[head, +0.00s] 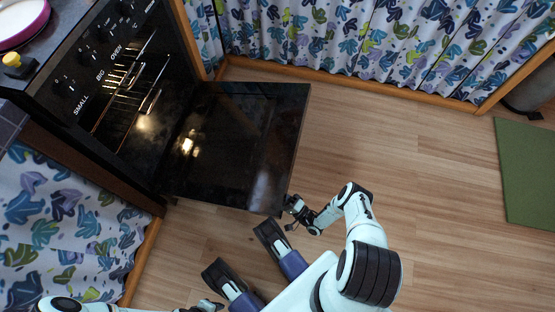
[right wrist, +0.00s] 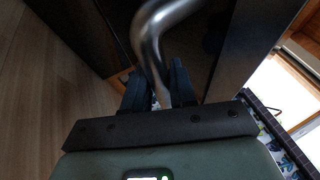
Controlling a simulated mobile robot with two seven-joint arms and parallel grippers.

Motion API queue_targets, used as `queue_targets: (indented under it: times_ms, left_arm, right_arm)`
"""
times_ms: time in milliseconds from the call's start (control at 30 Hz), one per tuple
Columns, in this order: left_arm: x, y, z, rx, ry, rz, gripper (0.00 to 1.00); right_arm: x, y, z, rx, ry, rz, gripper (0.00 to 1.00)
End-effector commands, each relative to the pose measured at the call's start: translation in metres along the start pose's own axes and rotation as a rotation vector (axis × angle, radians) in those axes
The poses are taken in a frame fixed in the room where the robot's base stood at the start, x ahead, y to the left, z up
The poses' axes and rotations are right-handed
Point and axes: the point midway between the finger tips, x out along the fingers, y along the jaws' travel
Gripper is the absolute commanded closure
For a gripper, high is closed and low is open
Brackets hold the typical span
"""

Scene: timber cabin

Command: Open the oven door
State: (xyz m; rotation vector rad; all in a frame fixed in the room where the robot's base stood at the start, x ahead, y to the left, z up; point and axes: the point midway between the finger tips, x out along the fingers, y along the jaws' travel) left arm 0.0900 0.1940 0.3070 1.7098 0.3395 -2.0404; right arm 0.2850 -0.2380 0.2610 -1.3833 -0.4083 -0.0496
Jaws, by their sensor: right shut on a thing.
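The black oven (head: 105,70) stands at the upper left of the head view, with labelled knobs on its front panel. Its door (head: 240,140) is swung far down and out from the front, its dark glossy inner face showing. My right gripper (head: 290,204) is at the door's outer lower corner. In the right wrist view its two dark fingers (right wrist: 155,92) are shut on the curved metal door handle (right wrist: 150,30). The handle is hidden under the door in the head view. My left gripper (head: 207,305) is at the bottom edge, mostly cut off, away from the door.
Patterned curtains (head: 350,40) hang along the back, and another curtain (head: 60,230) hangs at the left below the counter. The wooden floor (head: 400,150) right of the door is clear. A green mat (head: 525,170) lies at the far right. A pan (head: 22,25) is at the top left.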

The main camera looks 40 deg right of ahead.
Motion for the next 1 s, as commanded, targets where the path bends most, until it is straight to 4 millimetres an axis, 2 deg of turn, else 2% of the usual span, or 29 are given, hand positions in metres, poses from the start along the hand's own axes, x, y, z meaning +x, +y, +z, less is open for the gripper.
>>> queue_targets:
  times_ms: [100,133,167,200,567,667,1000]
  left_arm:
    - [0.000,0.000,0.000,0.000,0.000,0.000,0.57]
    - [0.000,0.000,0.000,0.000,0.000,0.000,0.57]
    - [0.000,0.000,0.000,0.000,0.000,0.000,0.57]
    - [0.000,0.000,0.000,0.000,0.000,0.000,0.57]
    - [0.000,0.000,0.000,0.000,0.001,0.001,0.57]
    - [-0.001,0.001,-0.001,0.001,0.005,0.002,0.57]
    - [-0.001,0.001,-0.001,0.001,0.004,0.002,0.57]
  right_arm:
    - [0.005,0.001,0.000,-0.003,-0.001,0.000,1.00]
    - [0.005,0.001,0.000,-0.003,-0.001,0.000,0.68]
    - [0.005,0.001,0.000,-0.003,-0.001,0.000,0.58]
    - [0.005,0.001,0.000,-0.003,-0.001,0.000,0.54]
    - [-0.004,0.000,0.000,-0.002,0.001,0.001,0.54]
    - [-0.018,0.001,0.000,-0.002,0.001,0.003,0.54]
    - [-0.093,0.001,0.000,-0.003,0.000,0.003,0.54]
